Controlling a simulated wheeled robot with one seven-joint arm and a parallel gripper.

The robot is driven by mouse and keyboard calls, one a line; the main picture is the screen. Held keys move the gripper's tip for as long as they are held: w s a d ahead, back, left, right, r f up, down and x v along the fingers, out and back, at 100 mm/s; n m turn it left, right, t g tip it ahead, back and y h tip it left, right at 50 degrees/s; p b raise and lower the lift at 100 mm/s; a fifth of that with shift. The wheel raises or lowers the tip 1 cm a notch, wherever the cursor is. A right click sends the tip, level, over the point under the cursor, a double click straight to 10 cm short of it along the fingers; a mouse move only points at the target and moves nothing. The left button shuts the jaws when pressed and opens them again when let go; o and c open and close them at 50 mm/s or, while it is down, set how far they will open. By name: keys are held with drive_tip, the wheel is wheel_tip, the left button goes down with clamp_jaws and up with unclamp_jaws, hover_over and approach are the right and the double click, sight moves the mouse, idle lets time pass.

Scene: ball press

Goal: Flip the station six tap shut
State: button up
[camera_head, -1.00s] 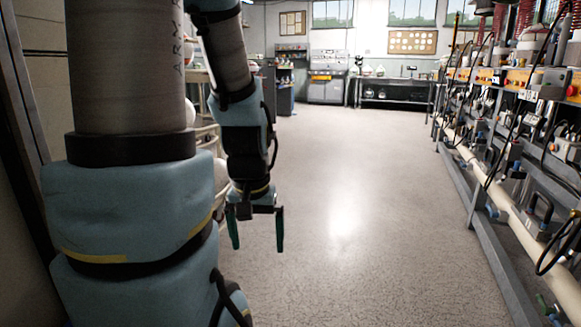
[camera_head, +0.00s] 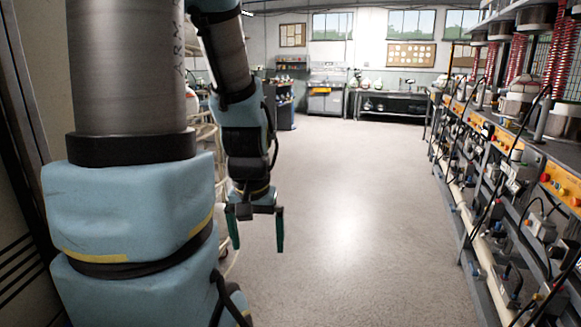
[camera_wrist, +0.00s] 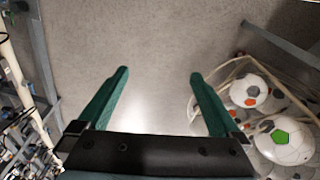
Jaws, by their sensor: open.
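My gripper (camera_head: 258,232) hangs over the open floor in the head view, its two green fingers spread apart with nothing between them. It also shows in the wrist view (camera_wrist: 159,88), pointing down at bare floor. A row of press stations stands along the right side, with a pale pipe (camera_head: 487,265) running low along it. Small blue and green fittings sit on or near this pipe. I cannot tell which of them is the station six tap, and no station number is readable.
A wire cage of balls (camera_wrist: 247,91) stands close to my gripper. The bench row's metal frame (camera_head: 466,250) edges the aisle on the right. The grey floor (camera_head: 345,190) between is clear up to a back table (camera_head: 390,97) and cabinets.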

wheel_tip(320, 180, up, 6)
drive_tip(key=p, duration=0.4)
drive_tip(key=shift+r, duration=0.15)
